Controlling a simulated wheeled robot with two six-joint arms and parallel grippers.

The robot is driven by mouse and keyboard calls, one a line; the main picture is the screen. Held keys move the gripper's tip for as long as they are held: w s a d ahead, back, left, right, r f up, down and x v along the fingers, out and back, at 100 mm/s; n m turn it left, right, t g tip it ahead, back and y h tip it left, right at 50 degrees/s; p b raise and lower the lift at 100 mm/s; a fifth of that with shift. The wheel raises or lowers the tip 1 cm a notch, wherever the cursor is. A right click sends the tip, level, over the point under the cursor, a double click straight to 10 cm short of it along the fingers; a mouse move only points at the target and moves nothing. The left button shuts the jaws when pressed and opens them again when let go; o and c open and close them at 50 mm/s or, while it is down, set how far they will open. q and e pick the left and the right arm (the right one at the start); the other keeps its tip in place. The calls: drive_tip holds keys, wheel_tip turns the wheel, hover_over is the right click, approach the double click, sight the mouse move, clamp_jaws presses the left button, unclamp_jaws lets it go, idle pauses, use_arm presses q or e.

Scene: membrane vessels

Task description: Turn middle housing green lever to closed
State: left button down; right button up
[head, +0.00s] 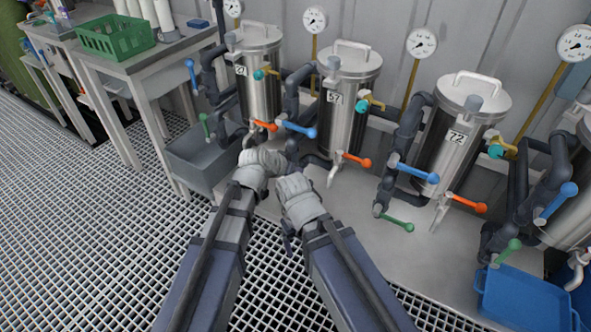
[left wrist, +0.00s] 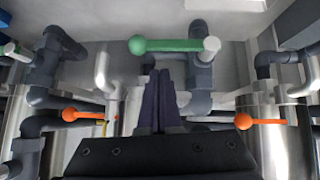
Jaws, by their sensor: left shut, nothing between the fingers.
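The middle housing (head: 343,110), a steel vessel tagged 57, stands between vessels 27 and 72. Its green lever does not show in the head view, where my grippers cover the area low at its left. A green lever (left wrist: 165,45) with a round ball end lies level in the left wrist view, its pivot at the right. My left gripper (left wrist: 158,100) is shut and empty, its dark fingertips just below the lever in that picture; contact cannot be told. In the head view my left gripper (head: 268,158) is beside my right gripper (head: 296,190), whose fingers are unclear.
Vessel 27 (head: 259,75) and vessel 72 (head: 466,120) flank the middle one, with dark pipes, blue levers and orange levers (head: 357,160). Other green levers (head: 397,224) show at the neighbours. A grey bin (head: 203,160) and blue tray (head: 525,302) sit low. The grated floor is open at left.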

use_arm(q)
drive_tip(key=d+p+v, duration=0.1)
drive_tip(key=p+v, duration=0.6)
drive_tip(key=v, duration=0.4)
drive_tip(key=shift+r, duration=0.3)
drive_tip(key=s+a+f+n+g+y, duration=0.3)
drive_tip(key=s+a, duration=0.2)
drive_tip(key=a, duration=0.5)
drive_tip(key=s+a+f+n+g+y, duration=0.3)
drive_tip(key=s+a+f+n, duration=0.15)
drive_tip(key=a, duration=0.55)
drive_tip(key=s+d+r+m+p, duration=0.1)
drive_tip(key=s+d+r+p, duration=0.1)
drive_tip(key=d+r+p, duration=0.2)
drive_tip(key=s+d+r+m+p, duration=0.2)
drive_tip(key=d+r+p, duration=0.2)
drive_tip(key=r+p, duration=0.5)
drive_tip(key=s+d+r+m+y+p, duration=0.1)
drive_tip(key=s+d+r+p, duration=0.1)
drive_tip(key=r+p, duration=0.5)
drive_tip(key=shift+d+r+m+g, duration=0.4)
drive_tip(key=shift+d+r, duration=0.15)
drive_tip(key=shift+d, duration=0.35)
